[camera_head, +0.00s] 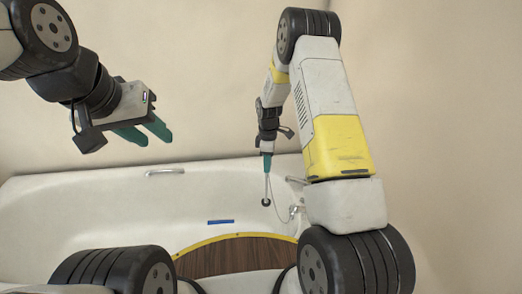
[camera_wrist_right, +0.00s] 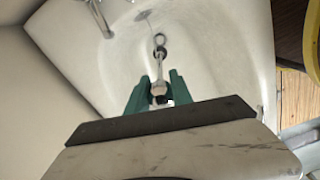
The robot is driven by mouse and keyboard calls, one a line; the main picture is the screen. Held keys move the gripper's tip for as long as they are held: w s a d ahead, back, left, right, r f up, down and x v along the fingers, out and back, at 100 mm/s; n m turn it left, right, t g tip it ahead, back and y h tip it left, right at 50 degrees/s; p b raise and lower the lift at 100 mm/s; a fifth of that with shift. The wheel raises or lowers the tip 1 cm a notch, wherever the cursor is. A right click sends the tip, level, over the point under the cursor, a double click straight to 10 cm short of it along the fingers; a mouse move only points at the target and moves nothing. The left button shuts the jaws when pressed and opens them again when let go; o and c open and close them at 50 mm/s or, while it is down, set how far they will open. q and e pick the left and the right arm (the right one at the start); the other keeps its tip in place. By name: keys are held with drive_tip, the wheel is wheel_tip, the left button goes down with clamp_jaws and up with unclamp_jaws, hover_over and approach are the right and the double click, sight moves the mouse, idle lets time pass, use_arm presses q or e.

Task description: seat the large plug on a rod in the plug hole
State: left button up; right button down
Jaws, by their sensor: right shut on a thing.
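The large plug (camera_head: 265,202) is a small dark disc at the lower end of a thin pale rod (camera_head: 266,183), inside the bathtub. My right gripper (camera_head: 267,160) points down and is shut on the upper part of the rod. In the right wrist view its teal fingertips (camera_wrist_right: 158,93) flank the rod (camera_wrist_right: 158,68), which runs away toward the dark plug (camera_wrist_right: 161,51). A grey ring (camera_wrist_right: 160,39) shows just beyond the plug, possibly the plug hole; whether they touch cannot be told. My left gripper (camera_head: 145,133) is open and empty, above the tub's left side.
The white bathtub (camera_head: 100,205) has a rail (camera_head: 165,171) on its far rim and a blue strip (camera_head: 221,222) inside. A thin chain (camera_head: 281,219) hangs by the metal fitting (camera_head: 293,210) right of the plug. A brown wooden board (camera_head: 235,256) with yellow edging lies in front.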

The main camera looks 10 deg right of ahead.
wheel_tip(320, 180, down, 34)
drive_tip(key=shift+r, duration=0.2)
idle(1.5)
drive_tip(key=shift+d, duration=0.1)
